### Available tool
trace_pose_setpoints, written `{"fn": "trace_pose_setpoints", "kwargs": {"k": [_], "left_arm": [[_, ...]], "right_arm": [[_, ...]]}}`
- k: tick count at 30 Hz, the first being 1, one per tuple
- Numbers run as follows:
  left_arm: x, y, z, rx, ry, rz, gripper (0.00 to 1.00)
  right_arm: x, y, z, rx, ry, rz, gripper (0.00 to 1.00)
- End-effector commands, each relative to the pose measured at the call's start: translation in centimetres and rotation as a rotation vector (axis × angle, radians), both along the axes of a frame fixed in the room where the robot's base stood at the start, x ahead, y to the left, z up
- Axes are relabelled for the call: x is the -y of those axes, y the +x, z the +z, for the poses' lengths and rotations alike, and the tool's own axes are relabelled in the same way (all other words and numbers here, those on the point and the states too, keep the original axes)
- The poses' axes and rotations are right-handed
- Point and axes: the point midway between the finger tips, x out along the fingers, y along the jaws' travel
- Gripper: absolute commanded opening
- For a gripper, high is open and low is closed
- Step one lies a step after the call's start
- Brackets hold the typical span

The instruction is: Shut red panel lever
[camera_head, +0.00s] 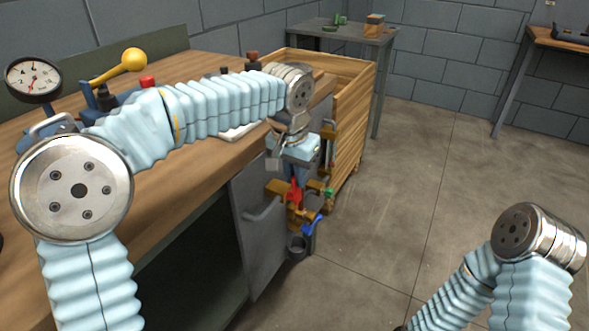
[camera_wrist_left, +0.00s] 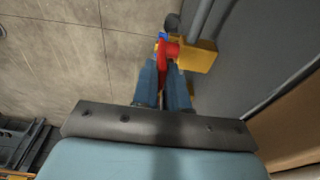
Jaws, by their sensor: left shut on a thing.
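The red lever (camera_head: 294,194) is mounted on a yellow-brown fitting by the end of the workbench. It also shows in the wrist view (camera_wrist_left: 168,52), where it runs back from a yellow block (camera_wrist_left: 197,56) towards my gripper. My left gripper (camera_head: 297,182) points down at the lever. In the wrist view, the two blue fingers of my left gripper (camera_wrist_left: 164,78) lie on either side of the lever's red handle and are shut on it. The fingers partly hide the handle. My right arm shows at the lower right of the head view, but its gripper is out of frame.
A blue lever (camera_head: 312,226) and a green-handled part (camera_head: 328,192) sit close to the red one. A grey cabinet door (camera_head: 258,235) stands to the left. A wooden crate (camera_head: 352,125) stands just behind. The floor (camera_head: 410,190) to the right is clear.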

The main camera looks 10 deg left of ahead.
Motion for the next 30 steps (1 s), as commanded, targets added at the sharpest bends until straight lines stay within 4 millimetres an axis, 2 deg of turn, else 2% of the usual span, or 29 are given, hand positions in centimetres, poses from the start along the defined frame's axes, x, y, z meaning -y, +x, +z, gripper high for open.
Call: {"fn": "trace_pose_setpoints", "kwargs": {"k": [12, 27, 28, 29, 30], "left_arm": [[0.5, 1.3, 0.0, -0.152, 0.055, 0.001, 0.0], [0.5, 1.5, -0.1, -0.168, 0.062, 0.001, 0.0], [0.5, 1.5, -0.1, -0.168, 0.062, 0.001, 0.14], [0.5, 1.5, -0.1, -0.168, 0.061, 0.001, 0.19], [0.5, 1.5, -0.1, -0.168, 0.061, 0.001, 0.19]], "right_arm": [[0.0, 0.0, 0.0, 0.0, 0.0, 0.0, 0.43], [0.0, 0.0, 0.0, 0.0, 0.0, 0.0, 0.43], [0.0, 0.0, 0.0, 0.0, 0.0, 0.0, 0.43], [0.0, 0.0, 0.0, 0.0, 0.0, 0.0, 0.43], [0.0, 0.0, 0.0, 0.0, 0.0, 0.0, 0.43]]}}
